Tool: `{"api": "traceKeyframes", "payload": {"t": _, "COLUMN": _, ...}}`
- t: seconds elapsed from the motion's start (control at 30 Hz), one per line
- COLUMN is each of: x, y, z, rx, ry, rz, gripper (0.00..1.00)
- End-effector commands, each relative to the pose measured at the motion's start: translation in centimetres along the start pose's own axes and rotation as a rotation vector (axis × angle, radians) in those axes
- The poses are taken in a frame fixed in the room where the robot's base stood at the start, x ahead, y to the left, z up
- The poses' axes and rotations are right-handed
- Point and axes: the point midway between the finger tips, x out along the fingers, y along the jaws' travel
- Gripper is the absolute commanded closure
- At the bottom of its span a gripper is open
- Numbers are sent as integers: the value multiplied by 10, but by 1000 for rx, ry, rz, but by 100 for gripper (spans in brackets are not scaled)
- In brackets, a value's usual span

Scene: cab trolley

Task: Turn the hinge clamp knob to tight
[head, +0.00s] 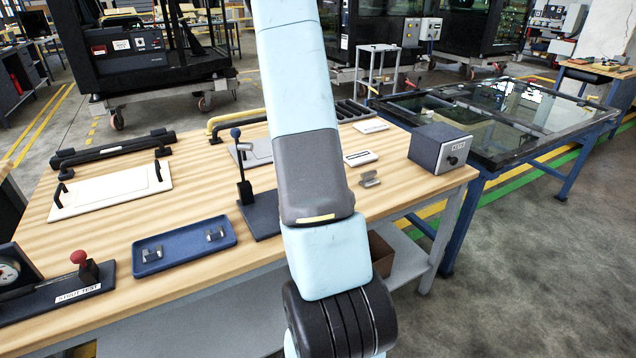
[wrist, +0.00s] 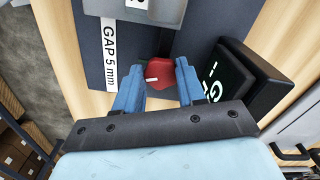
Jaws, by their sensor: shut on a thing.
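A red knob (wrist: 160,74) with a short white mark shows in the wrist view, on a dark fixture with a white label reading "GAP 5 mm" (wrist: 109,53). The mark points to the left in that view. My gripper (wrist: 159,68) has its two blue fingers on either side of the knob and is shut on it. In the head view my arm hides the gripper, the knob and the fixture.
A dark display box (wrist: 245,75) stands close to the right finger in the wrist view. The wooden bench (head: 110,245) holds a blue tray (head: 184,262) with metal parts, a blue-ball lever (head: 241,165), a red-ball lever (head: 86,265) and a grey box (head: 440,148).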

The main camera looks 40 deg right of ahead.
Motion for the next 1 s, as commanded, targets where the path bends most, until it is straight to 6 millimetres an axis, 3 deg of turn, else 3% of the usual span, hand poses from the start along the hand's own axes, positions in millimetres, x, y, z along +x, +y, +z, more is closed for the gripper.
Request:
{"api": "traceKeyframes", "payload": {"t": 0.5, "x": -1, "y": -5, "z": 0, "rx": 321, "ry": 1, "rz": -5, "gripper": 91}}
{"api": "traceKeyframes", "payload": {"t": 1.0, "x": -1, "y": -5, "z": 0, "rx": 377, "ry": 1, "rz": -5, "gripper": 91}}
